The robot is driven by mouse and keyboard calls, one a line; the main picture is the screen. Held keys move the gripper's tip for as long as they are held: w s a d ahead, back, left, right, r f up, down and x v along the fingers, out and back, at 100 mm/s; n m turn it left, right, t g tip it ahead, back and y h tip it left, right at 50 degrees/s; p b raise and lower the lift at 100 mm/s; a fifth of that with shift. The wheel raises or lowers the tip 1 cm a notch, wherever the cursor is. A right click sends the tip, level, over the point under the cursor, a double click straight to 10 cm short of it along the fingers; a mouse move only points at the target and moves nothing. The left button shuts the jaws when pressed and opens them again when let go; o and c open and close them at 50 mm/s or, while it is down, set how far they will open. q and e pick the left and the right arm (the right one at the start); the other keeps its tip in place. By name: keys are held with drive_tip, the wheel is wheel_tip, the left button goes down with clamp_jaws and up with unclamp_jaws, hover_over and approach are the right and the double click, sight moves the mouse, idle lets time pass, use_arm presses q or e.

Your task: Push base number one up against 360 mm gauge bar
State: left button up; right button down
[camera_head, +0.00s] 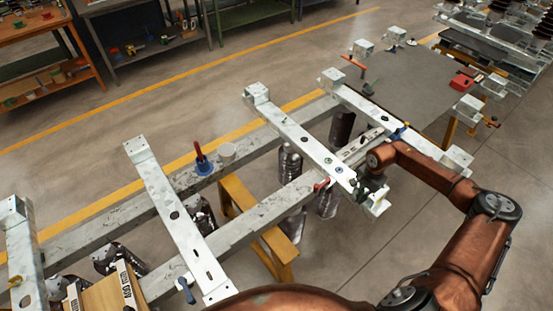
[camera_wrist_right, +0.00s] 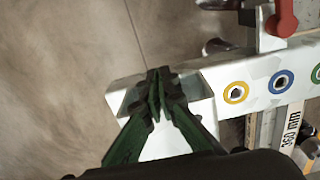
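A pale metal base (camera_head: 290,125) with a boxed end lies across two grey rails in the head view; I take it for base number one, but no number is legible. In the right wrist view the base (camera_wrist_right: 215,92) shows yellow, blue and green rings. The gauge bar marked 360 mm (camera_wrist_right: 291,128) lies under or beside it there; in the head view a pale bar (camera_head: 362,146) lies to its right. My right gripper (camera_wrist_right: 158,78) has its fingertips together over the base's boxed end; contact is unclear. It also shows in the head view (camera_head: 372,190). My left gripper is out of view.
More bases lie across the rails, one to the left (camera_head: 172,210) and one to the right (camera_head: 385,118). A red clamp handle (camera_wrist_right: 284,17) stands by the held-over base. A blue-and-red clamp (camera_head: 203,163) sits on the far rail (camera_head: 250,147). Dark cylinders hang below.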

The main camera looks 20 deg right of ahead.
drive_tip(key=shift+w+d+r, duration=0.2)
drive_tip(key=shift+d+r, duration=0.05)
drive_tip(key=shift+d, duration=0.15)
drive_tip(key=shift+s+a+f, duration=0.15)
drive_tip(key=shift+s+a, duration=0.05)
drive_tip(key=shift+a, duration=0.35)
drive_tip(key=shift+s+a+f, duration=0.1)
drive_tip(key=shift+s+a, duration=0.1)
drive_tip(key=shift+a, duration=0.35)
drive_tip(key=shift+p, duration=0.3)
wheel_tip(320, 180, up, 9)
drive_tip(key=p, duration=0.4)
drive_tip(key=shift+a, duration=0.1)
